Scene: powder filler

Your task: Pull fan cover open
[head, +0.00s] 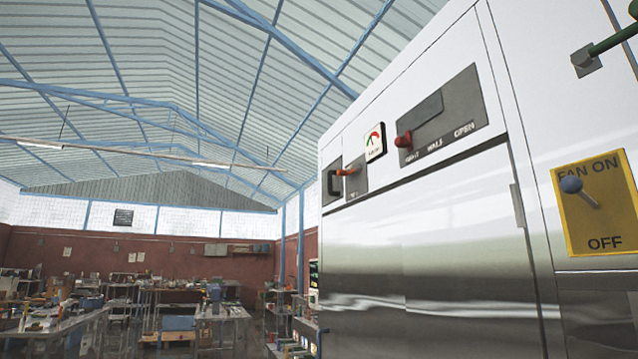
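A large white and shiny metal machine (440,240) fills the right half of the head view. A grey panel (450,115) on its upper front carries a red-knobbed lever (403,140) at its left end, beside lettering that includes HALF and OPEN. I cannot tell which part is the fan cover. A smaller panel with an orange-red lever (346,172) sits further left. Neither of my grippers shows.
A green bar (612,42) juts in at the top right. Cluttered workbenches (225,313) and shelves stand far off at the lower left.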

